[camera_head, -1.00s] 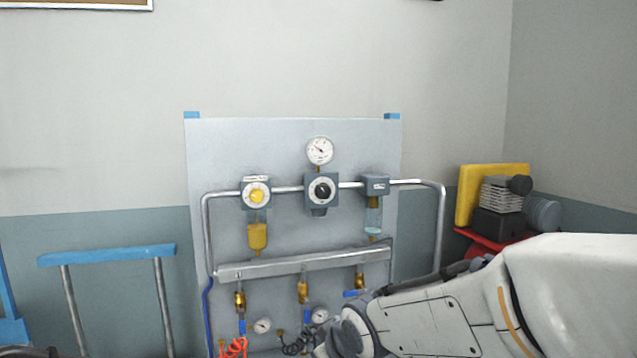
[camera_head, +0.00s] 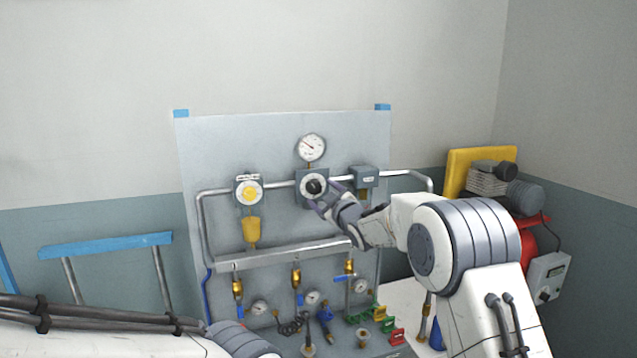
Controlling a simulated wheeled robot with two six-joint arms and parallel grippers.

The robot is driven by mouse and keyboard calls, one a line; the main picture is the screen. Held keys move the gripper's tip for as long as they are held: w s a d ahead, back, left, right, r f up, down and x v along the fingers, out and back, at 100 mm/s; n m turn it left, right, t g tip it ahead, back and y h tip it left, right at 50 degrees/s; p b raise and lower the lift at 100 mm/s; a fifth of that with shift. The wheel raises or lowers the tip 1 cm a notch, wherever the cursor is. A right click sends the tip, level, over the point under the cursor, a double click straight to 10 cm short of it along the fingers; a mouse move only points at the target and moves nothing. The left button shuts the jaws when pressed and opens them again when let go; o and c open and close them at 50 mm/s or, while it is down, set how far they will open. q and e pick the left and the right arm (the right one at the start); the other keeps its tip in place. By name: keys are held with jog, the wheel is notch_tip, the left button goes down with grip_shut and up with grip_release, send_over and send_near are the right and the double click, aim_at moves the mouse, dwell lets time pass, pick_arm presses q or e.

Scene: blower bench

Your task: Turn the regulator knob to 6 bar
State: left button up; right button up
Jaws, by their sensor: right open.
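The regulator knob (camera_head: 313,187) is a black knob on a white dial in a grey square housing, at the middle of the grey panel (camera_head: 222,150). A round white pressure gauge (camera_head: 311,147) sits right above it; its scale is too small to read. My right gripper (camera_head: 318,197) is open at the lower right of the knob, with its fingers close to the dial. I cannot tell whether they touch the knob. My left arm crosses the lower left of the view, and its gripper is not seen.
A yellow knob unit (camera_head: 249,192) with an amber bowl is left of the regulator, and a grey unit (camera_head: 363,177) is right of it. A metal pipe and a rail (camera_head: 270,257) cross the panel. Valves, small gauges and hoses hang below.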

aim_at(316, 190)
jog(key=shift+p+x, duration=0.65)
jog(key=shift+x, duration=1)
pick_arm(q)
notch_tip(316, 190, up, 2)
jog(key=shift+r, duration=0.1)
pick_arm(e)
grip_shut()
pick_arm(q)
jog(key=shift+f, duration=0.25)
pick_arm(e)
jog(key=shift+f, duration=0.1)
